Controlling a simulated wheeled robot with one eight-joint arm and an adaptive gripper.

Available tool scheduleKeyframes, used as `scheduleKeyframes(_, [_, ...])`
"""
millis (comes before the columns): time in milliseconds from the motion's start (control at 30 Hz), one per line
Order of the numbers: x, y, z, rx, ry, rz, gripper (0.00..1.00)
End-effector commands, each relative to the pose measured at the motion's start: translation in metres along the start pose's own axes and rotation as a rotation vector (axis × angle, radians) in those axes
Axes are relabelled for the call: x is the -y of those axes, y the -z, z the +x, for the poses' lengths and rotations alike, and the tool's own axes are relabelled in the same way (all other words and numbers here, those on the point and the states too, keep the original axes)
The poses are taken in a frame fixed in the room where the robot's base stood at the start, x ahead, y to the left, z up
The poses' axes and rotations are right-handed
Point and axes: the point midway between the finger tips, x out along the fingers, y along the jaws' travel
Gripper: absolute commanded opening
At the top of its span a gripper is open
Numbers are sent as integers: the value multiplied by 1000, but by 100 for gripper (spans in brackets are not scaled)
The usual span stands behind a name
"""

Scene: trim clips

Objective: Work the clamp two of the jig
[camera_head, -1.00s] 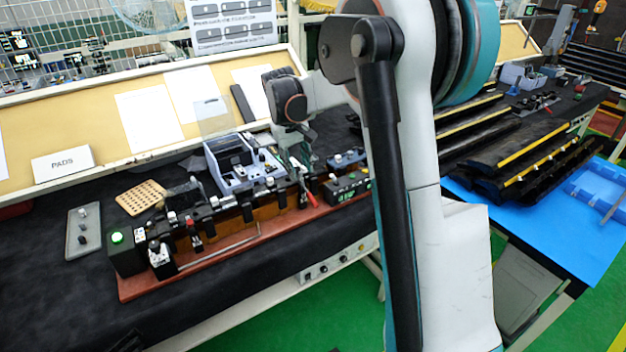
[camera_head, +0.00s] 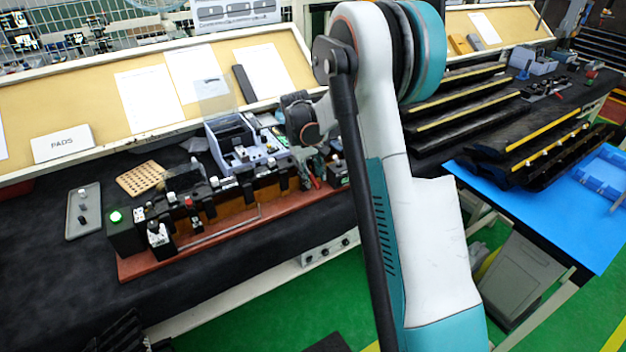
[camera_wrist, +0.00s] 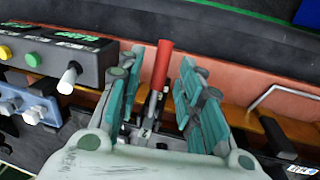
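The jig's long red-brown base (camera_head: 140,266) lies along the front of the dark bench, with several black clamps on it. In the wrist view a clamp with a red handle (camera_wrist: 161,65) stands between my fingers, beside a small plate marked 2 (camera_wrist: 147,133). In the head view its red handle (camera_head: 316,182) shows just under my gripper (camera_head: 313,168). In the wrist view my gripper (camera_wrist: 155,80) is open, teal fingers apart on both sides of the handle, with visible gaps. The clamp's lower part is partly hidden by my gripper.
A control box (camera_wrist: 45,55) with a white-tipped lever and coloured buttons stands beside the clamp. A bent metal rod (camera_wrist: 285,92) lies on the other side. A grey-blue fixture (camera_head: 240,150) stands behind the jig. A box with a lit green button (camera_head: 116,217) stands at the jig's left end.

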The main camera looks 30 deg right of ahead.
Motion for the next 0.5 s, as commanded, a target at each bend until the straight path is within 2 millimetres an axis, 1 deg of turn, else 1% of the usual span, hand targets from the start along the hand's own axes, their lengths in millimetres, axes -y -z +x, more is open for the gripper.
scheduleKeyframes(33, [0,0,6,0,0,0,34])
scheduleKeyframes(100, [0,0,11,0,0,0,34])
scheduleKeyframes(200, [0,0,15,0,0,0,34])
scheduleKeyframes(467, [0,0,15,0,0,0,34])
scheduleKeyframes(500, [0,0,15,0,0,0,29])
